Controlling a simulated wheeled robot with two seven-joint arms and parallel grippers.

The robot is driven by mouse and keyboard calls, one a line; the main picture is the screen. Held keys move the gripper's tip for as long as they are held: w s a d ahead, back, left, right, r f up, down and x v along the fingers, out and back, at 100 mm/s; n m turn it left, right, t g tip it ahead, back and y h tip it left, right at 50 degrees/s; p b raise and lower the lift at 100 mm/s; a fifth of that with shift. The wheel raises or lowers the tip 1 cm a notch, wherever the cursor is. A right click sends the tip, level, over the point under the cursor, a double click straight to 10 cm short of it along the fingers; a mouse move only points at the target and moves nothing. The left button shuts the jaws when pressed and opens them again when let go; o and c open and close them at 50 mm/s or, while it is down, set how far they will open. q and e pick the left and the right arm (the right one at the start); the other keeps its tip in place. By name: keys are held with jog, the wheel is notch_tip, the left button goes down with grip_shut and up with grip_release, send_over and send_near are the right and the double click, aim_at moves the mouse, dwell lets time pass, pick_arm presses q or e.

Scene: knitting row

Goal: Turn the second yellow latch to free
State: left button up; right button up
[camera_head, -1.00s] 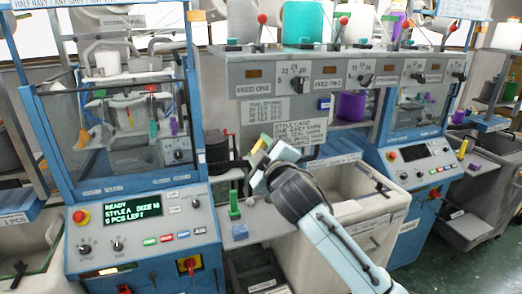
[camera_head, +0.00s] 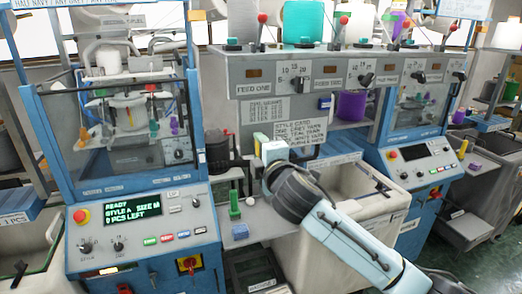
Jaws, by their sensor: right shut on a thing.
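My right gripper (camera_head: 265,146) is in the middle of the head view, below the feed panel and in front of its hanging cards. It is shut on a small yellow piece (camera_head: 258,141), which shows as a narrow upright strip at the fingertips. The piece is mostly hidden, and I cannot tell whether it is a latch or how far it is turned. A yellow-orange part (camera_head: 85,136) shows behind the clear guard of the left machine. Another small yellow part (camera_head: 463,148) stands on the right machine's side. My left gripper is not in view.
The grey feed panel (camera_head: 238,77) with dials and red-knobbed levers spans above my gripper. The left machine's console (camera_head: 89,238) has a lit display. A green peg (camera_head: 234,203) stands on a small shelf left of my arm. A pale bin (camera_head: 378,203) lies beside my forearm.

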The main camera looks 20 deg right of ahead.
dwell(0.4)
jog(key=o, duration=1)
jog(key=shift+s, duration=0.15)
jog(key=s+b, duration=0.2)
jog(key=s, duration=1.1)
jog(key=shift+s+d+b, duration=0.1)
jog(key=shift+d+b, duration=0.1)
jog(key=shift+b, duration=0.15)
